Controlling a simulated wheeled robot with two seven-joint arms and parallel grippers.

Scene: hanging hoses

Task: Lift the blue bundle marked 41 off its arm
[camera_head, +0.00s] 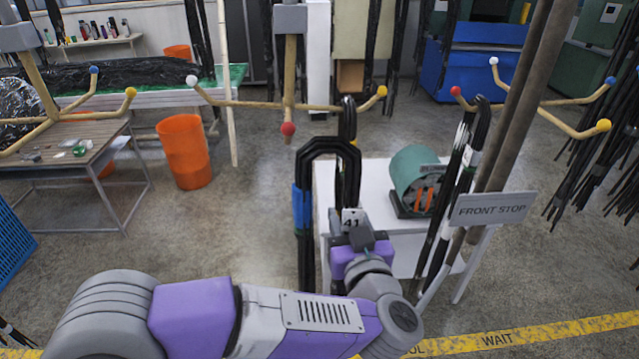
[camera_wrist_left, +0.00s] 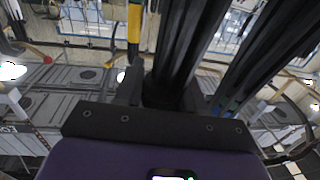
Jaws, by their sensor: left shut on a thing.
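The black hose bundle with a blue band (camera_head: 303,207) and a white tag 41 (camera_head: 352,220) stands upright in the head view as an arched loop. Its top arch shows in front of and below the yellow-tipped rack arm (camera_head: 345,107), with no rack arm visible through it. My left gripper (camera_head: 350,238) is at the bundle's right strand, just below the tag. In the left wrist view the gripper (camera_wrist_left: 165,95) is shut on a black strand of the bundle (camera_wrist_left: 185,45). The fingertips are partly hidden. My right gripper is in neither view.
Another black hose loop (camera_head: 348,125) hangs on the yellow-tipped arm behind. A white cart (camera_head: 385,180) with a green reel (camera_head: 415,175) stands behind right. Brown posts (camera_head: 510,110) and a FRONT STOP sign (camera_head: 492,209) are at right. Floor left of the bundle is open.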

